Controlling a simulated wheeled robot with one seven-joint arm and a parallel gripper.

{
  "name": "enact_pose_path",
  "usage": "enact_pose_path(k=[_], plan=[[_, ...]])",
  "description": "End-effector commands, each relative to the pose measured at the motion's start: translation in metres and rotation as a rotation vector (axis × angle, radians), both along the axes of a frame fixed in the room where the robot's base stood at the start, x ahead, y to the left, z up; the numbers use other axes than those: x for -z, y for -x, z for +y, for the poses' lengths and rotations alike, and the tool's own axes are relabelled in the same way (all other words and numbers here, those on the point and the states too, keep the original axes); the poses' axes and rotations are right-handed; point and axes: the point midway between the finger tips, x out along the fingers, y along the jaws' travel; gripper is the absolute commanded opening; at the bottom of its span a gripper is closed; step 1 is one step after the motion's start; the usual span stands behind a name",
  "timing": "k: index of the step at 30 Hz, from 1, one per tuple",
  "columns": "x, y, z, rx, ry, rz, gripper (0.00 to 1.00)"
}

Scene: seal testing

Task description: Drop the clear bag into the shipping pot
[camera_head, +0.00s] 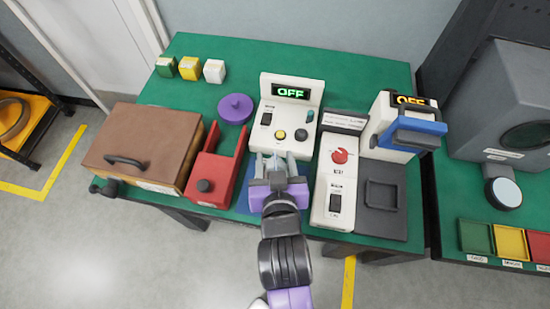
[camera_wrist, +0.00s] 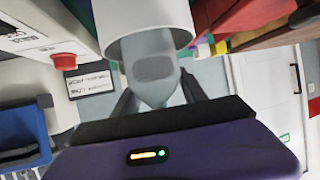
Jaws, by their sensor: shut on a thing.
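My gripper (camera_head: 272,165) is shut on the clear bag, in front of the white OFF-display machine. In the wrist view the bag (camera_wrist: 154,68) is a greyish, translucent pouch with a darker patch, between the two dark fingers (camera_wrist: 160,98). A white round vessel (camera_wrist: 122,45), which looks like the shipping pot, is just beyond the fingers. The bag's far end overlaps the vessel's rim; I cannot tell how far inside it is. In the head view my gripper mostly hides the bag and I cannot make out the vessel.
A red fixture (camera_head: 213,180) and brown box (camera_head: 145,145) stand left of my gripper. A white unit with a red knob (camera_head: 340,156) stands close on its right. A purple disc (camera_head: 235,108) lies behind left. The white OFF-display machine (camera_head: 289,115) is behind.

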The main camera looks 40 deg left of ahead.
Motion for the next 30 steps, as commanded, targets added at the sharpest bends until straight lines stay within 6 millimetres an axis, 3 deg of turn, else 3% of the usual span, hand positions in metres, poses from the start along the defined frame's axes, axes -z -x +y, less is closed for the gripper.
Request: enact_pose_path(k=[17, 18, 21, 30], plan=[[-0.0020, 0.0000, 0.0000, 0.000, 0.000, 0.000, 0.12], [-0.0021, -0.0001, 0.0001, 0.000, 0.000, 0.000, 0.58], [-0.0021, -0.0001, 0.0001, 0.000, 0.000, 0.000, 0.75], [-0.0027, 0.0000, -0.0001, 0.000, 0.000, 0.000, 0.75]])
